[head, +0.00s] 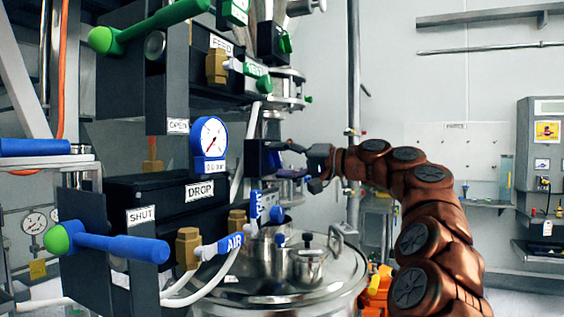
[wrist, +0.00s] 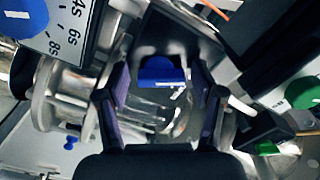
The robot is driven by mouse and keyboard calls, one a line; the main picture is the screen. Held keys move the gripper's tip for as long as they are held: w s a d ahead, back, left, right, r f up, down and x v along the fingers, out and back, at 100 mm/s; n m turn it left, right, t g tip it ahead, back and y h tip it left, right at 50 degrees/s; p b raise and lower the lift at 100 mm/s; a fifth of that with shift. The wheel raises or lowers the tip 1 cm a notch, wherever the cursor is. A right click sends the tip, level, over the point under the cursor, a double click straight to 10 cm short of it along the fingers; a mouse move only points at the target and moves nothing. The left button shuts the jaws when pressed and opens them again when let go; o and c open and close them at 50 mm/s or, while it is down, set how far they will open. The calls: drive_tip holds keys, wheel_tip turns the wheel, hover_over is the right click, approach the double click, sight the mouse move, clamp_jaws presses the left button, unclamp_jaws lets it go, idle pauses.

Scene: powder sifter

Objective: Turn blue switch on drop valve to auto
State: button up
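The drop valve's black body (head: 150,196) with its DROP label stands at the left in the head view. A dark switch box (head: 262,160) sits to its right, beyond the gauge. The blue switch (wrist: 158,70) is in the wrist view, on a dark recessed panel between my fingers. Its setting marks cannot be read. My gripper (head: 287,162) is at the right side of the switch box. In the wrist view my gripper (wrist: 160,90) is open, with a purple-padded finger on each side of the switch. Contact with the switch cannot be told.
A pressure gauge (head: 209,137) and blue AIR handle (head: 223,244) are left of my gripper. The FEED valve's green handle (head: 150,27) is above. A round steel lid (head: 290,285) lies below. A timer dial (wrist: 60,35) is at upper left in the wrist view.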

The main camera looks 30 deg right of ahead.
drive_tip(key=shift+o, duration=0.3)
drive_tip(key=shift+s, duration=0.1)
drive_tip(key=v, duration=1.2)
